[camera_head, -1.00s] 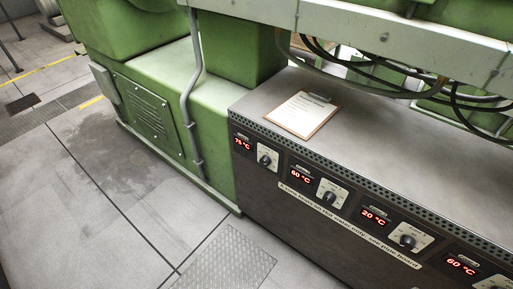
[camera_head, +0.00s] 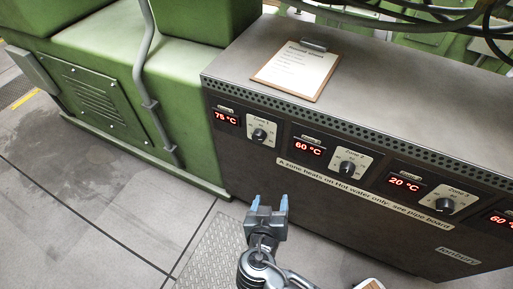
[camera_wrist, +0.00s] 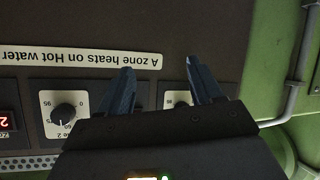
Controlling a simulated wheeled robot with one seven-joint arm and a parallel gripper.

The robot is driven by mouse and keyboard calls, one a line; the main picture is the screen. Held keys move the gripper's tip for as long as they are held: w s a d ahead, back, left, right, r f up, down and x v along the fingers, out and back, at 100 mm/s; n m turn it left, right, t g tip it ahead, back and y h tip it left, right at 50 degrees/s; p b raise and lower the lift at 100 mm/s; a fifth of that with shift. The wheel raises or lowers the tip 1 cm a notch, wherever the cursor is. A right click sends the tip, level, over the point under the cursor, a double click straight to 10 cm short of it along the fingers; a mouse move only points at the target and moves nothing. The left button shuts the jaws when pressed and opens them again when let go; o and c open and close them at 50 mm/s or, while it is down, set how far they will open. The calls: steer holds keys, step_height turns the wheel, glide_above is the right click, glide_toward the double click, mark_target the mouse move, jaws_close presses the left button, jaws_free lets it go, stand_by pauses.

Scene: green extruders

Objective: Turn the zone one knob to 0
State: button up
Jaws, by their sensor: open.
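The zone one knob (camera_head: 259,134) is a black knob on a white plate labelled Zone 1, at the left end of the dark control panel (camera_head: 245,170) in the head view. Its red display (camera_head: 226,117) reads 75 °C. My gripper (camera_head: 270,200) is open and empty, with blue-grey fingers pointing up, below the knob in the picture and apart from it. In the upside-down wrist view, my gripper (camera_wrist: 159,68) spreads in front of the panel.
The zone 2 knob (camera_head: 347,168), with a 60 °C display, and the zone 3 knob (camera_head: 444,205), with 20 °C, are to the right. A clipboard (camera_head: 297,70) lies on the cabinet top. A white label strip (camera_head: 365,193) runs below the knobs. Green machinery (camera_head: 185,110) stands left.

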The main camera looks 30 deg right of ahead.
steer(key=w+a+r+m+h+b, duration=0.1)
steer(key=w+r+m+h+b, duration=0.15)
steer(key=w, duration=0.35)
steer(key=m+t+h, duration=0.1)
steer(key=m+h, duration=0.2)
steer(key=h, duration=0.1)
glide_toward(257, 140)
steer(key=x, duration=0.2)
steer(key=shift+x, duration=3.7)
steer(key=c, duration=1.1)
